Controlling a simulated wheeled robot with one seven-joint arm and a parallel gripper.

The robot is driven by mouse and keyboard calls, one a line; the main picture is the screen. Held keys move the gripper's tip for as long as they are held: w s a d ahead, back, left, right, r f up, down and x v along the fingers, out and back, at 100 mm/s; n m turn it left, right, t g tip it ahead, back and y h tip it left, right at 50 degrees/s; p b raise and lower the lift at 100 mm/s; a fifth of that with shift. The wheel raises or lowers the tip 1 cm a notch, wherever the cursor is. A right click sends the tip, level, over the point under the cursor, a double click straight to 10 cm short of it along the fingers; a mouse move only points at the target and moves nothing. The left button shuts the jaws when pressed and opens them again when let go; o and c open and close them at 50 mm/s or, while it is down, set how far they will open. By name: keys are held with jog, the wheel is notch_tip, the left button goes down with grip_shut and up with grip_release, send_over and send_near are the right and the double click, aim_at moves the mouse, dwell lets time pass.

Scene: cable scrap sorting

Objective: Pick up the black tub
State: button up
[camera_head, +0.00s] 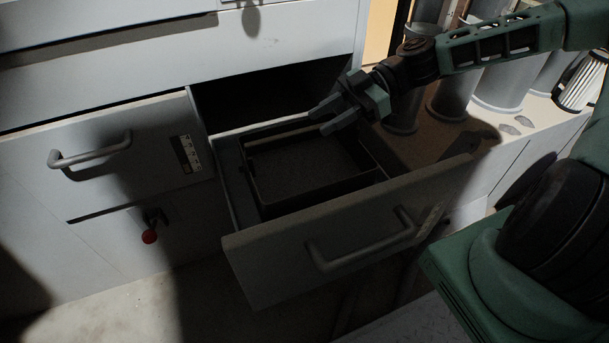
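The black tub (262,198) is a dark, shallow, open rectangular box. It sits inside the pulled-out drawer (275,272), and its inside looks empty. My gripper (318,121) is above the far right part of the tub, near its back rim, with its fingers pointing left. The two fingers are apart with a gap between them, and nothing shows between them. I cannot tell how far above the rim the fingers are.
The drawer front carries a grey bar handle (365,246). Grey cylinders (455,95) stand on the counter to the right, behind my arm.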

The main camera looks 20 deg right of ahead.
jog(key=shift+x, duration=1)
grip_shut()
dwell(0.7)
